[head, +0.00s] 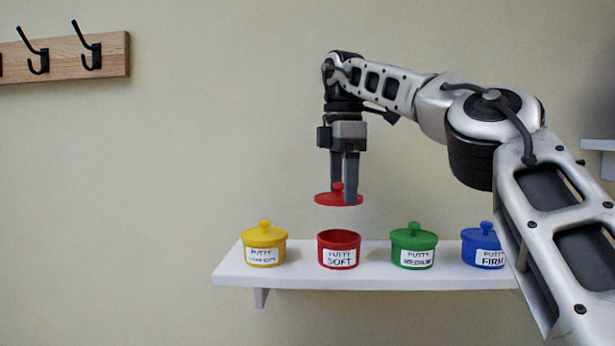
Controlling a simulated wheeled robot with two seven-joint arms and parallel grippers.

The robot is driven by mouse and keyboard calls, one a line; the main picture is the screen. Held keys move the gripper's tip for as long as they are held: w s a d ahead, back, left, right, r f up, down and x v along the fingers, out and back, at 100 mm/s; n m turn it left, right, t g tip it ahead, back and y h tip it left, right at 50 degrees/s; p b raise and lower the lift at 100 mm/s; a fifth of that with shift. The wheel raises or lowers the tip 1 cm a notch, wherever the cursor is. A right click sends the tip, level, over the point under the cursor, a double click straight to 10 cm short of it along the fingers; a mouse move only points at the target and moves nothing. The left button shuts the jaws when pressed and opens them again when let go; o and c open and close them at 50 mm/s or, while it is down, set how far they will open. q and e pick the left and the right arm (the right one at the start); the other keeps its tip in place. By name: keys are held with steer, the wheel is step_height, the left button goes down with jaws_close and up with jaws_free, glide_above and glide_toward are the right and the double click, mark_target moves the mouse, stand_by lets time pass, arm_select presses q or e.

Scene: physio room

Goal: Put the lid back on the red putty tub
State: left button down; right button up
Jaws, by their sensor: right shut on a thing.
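The red putty tub (339,241) stands upright and uncovered on the white shelf, with a white label reading "PUTTY SOFT". My right gripper (344,187) points straight down and is shut on the knob of the red lid (339,200). The lid hangs about level, apart from the tub and above its open mouth in the picture. How well the two line up in depth I cannot tell. The tub's contents are hidden from this angle. My left gripper is not in view.
The white shelf (230,275) also carries a lidded yellow tub (264,242) on the left, and a lidded green tub (414,239) and blue tub (482,242) on the right. My right arm partly covers the blue tub. A hook rack (112,58) hangs upper left.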

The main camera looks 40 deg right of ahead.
steer(key=shift+w, duration=0.3)
steer(key=shift+s+f, duration=0.4)
steer(key=shift+f, duration=0.2)
step_height(320, 180, down, 4)
steer(key=shift+r+b, duration=0.15)
steer(key=shift+b, duration=0.25)
steer(key=shift+f+b, duration=0.3)
steer(key=shift+f, duration=0.15)
steer(key=shift+w+f, duration=0.1)
steer(key=shift+f, duration=0.05)
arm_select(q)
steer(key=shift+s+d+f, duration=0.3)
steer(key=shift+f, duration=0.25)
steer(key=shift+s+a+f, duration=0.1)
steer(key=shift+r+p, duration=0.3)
arm_select(e)
steer(key=shift+d, duration=0.1)
